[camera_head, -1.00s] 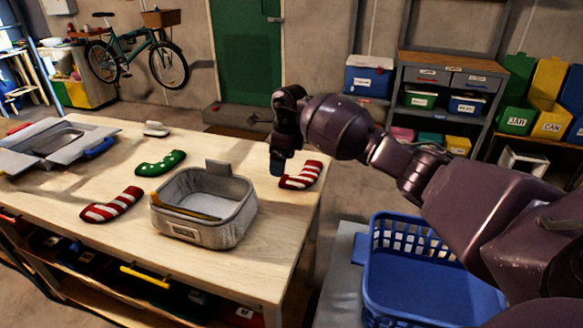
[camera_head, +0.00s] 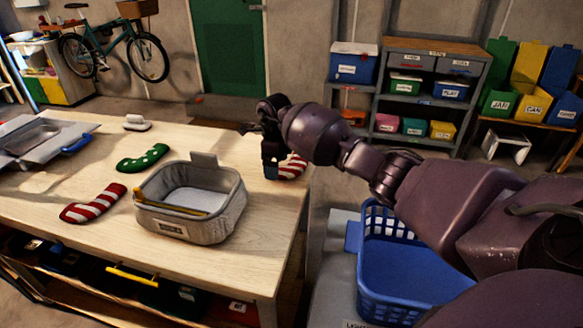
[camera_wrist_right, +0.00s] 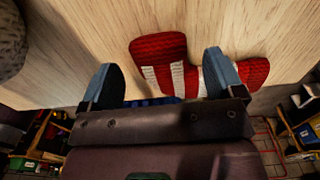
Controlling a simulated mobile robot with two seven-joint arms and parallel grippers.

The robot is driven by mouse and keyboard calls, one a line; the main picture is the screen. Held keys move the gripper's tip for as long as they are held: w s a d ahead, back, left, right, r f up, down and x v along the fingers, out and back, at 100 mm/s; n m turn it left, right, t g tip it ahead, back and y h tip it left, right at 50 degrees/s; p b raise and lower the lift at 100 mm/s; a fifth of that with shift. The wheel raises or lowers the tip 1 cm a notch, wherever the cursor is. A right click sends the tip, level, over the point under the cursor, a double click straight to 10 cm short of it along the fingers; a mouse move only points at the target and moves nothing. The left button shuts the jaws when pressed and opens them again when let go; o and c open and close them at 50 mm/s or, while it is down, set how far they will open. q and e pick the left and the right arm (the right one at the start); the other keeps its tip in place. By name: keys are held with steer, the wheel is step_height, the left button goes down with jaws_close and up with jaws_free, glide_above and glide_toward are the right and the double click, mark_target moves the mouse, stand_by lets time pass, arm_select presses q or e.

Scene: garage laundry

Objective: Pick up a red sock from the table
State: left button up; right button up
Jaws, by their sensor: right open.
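One red-and-white striped sock (camera_head: 292,168) lies at the table's right edge, partly hidden behind my right gripper (camera_head: 270,170). In the right wrist view, this sock (camera_wrist_right: 160,50) lies beneath and between the open fingers of my right gripper (camera_wrist_right: 160,64). The right-hand finger overlaps the sock's striped part; I cannot tell whether it touches. Another red-and-white striped sock (camera_head: 93,204) lies at the left front of the table. A green sock with white dots (camera_head: 144,158) lies behind it. My left gripper is not in view.
A grey fabric basket (camera_head: 205,228) stands on the wooden table (camera_head: 60,240) between the socks. A grey tray (camera_head: 30,145) and a small white object (camera_head: 137,123) lie at the back left. A blue laundry basket (camera_head: 400,285) stands right of the table, below my right arm.

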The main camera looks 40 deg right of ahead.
step_height(320, 180, down, 2)
steer(key=c, duration=1)
steer(key=shift+r, duration=0.1)
